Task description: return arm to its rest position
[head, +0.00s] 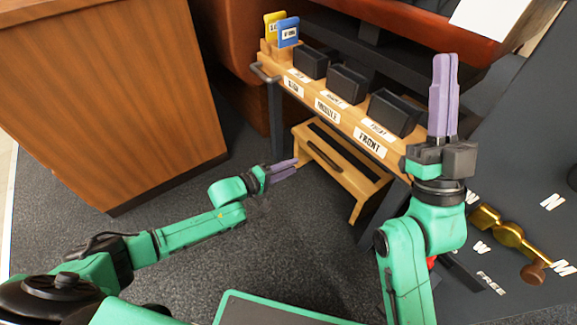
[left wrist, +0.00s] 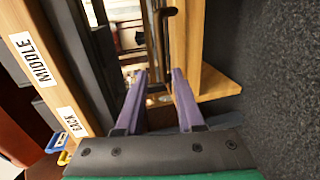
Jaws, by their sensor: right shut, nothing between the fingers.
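My left gripper (head: 296,168) is low over the floor, in front of the wooden rack and short of its lower step. In the left wrist view its two purple fingers (left wrist: 159,76) stand apart with nothing between them. My right gripper (head: 444,58) points upward at the right end of the rack. Its purple fingers are together and hold nothing. The wooden rack (head: 403,162) carries labels reading BACK, MIDDLE and FRONT along its front edge. In the left wrist view the labelled edge (left wrist: 20,14) runs down the left side.
Dark blocks (head: 347,83) sit on the rack, with yellow (head: 270,18) and blue (head: 288,33) tags at its far left end. A wooden step (head: 340,172) stands below. A wooden cabinet (head: 110,90) is at left. A brass lever (head: 510,235) is at right. Grey floor lies open between.

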